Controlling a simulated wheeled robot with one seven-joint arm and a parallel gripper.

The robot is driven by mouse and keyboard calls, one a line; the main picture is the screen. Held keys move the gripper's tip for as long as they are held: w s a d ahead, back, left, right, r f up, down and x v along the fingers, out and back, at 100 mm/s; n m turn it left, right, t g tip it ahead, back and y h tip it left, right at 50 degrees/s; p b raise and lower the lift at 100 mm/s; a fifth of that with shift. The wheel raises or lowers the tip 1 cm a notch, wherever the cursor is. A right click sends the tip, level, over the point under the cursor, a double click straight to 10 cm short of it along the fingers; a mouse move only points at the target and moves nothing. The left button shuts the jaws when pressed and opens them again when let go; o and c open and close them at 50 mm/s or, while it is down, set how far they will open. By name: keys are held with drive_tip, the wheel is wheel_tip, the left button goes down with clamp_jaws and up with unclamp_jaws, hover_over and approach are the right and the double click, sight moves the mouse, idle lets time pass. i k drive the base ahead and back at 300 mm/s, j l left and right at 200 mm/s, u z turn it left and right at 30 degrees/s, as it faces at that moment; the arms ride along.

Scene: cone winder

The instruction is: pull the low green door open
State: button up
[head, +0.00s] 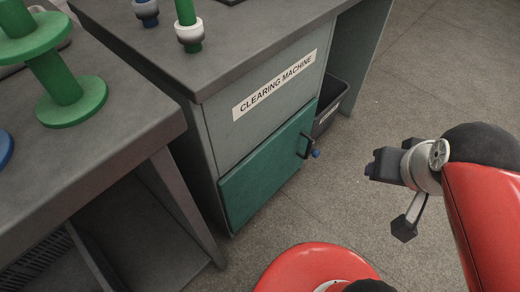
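The low green door (262,172) is on the lower front of the grey cabinet labelled "CLEARING MACHINE". It looks closed, flush with the cabinet front. Its black bar handle (305,146) is near the door's right edge. My gripper (376,167) is in the air to the right of the handle, clearly apart from it and from the door. Its dark end points left, toward the cabinet. Nothing is seen in it, but the fingers are too small and dark to tell whether they are open or shut.
A black bin (330,117) stands just right of the door, with a small blue thing (315,154) by the handle. A grey bench (125,135) with green spools (62,80) is at left. The label (275,85) is above the door. Open floor (300,215) lies before the door.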

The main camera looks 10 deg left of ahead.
sight(245, 190)
drive_tip(key=u, duration=0.95)
